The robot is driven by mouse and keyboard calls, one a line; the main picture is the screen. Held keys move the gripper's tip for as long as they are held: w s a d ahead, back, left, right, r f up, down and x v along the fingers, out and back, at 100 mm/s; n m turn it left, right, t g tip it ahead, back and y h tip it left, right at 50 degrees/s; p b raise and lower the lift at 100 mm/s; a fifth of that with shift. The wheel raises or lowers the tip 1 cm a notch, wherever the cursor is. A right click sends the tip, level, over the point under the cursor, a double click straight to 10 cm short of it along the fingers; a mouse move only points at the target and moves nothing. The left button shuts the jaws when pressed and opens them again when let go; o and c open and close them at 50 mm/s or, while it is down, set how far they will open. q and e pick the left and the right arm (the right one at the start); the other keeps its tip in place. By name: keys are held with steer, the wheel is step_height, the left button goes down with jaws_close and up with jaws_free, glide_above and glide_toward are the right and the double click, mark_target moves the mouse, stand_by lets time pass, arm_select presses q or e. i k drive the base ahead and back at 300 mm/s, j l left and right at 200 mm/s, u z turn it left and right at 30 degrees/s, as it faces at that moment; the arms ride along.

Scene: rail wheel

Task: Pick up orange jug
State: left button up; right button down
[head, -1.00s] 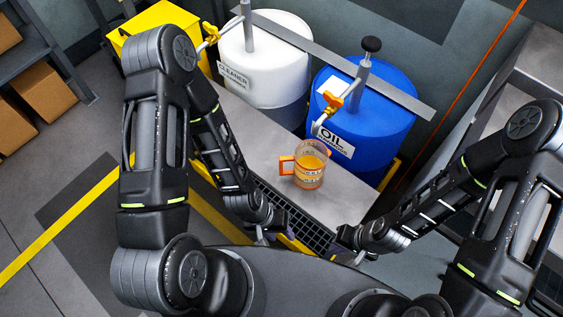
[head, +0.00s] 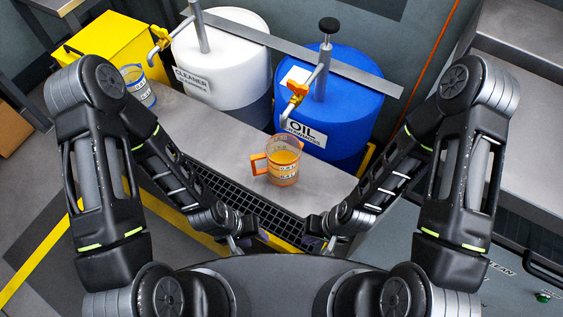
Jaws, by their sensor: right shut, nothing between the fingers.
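The orange jug (head: 284,163) is a clear measuring cup with an orange handle on its left side and orange liquid inside. It stands upright on the grey bench (head: 222,137), in front of the blue oil drum. My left gripper (head: 246,243) is below and left of the jug in the head view, apart from it. It is small and dark, and its finger opening is unclear. My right gripper (head: 325,246) is below and right of the jug, shut and empty, also apart from it.
A blue oil drum (head: 352,92) and a white cleaner drum (head: 235,65) with taps stand behind the bench. A blue-marked jug (head: 139,88) stands at the left, near a yellow box (head: 98,48). A black grate (head: 238,197) runs along the bench front.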

mark_target(283, 153)
steer(key=k+j+z, duration=0.15)
steer(key=z, duration=0.2)
steer(key=k+j+z, duration=0.15)
steer(key=z, duration=0.2)
steer(key=k+l+z, duration=0.2)
steer(key=z, duration=0.15)
steer(key=i+l, duration=0.05)
steer(key=l, duration=0.05)
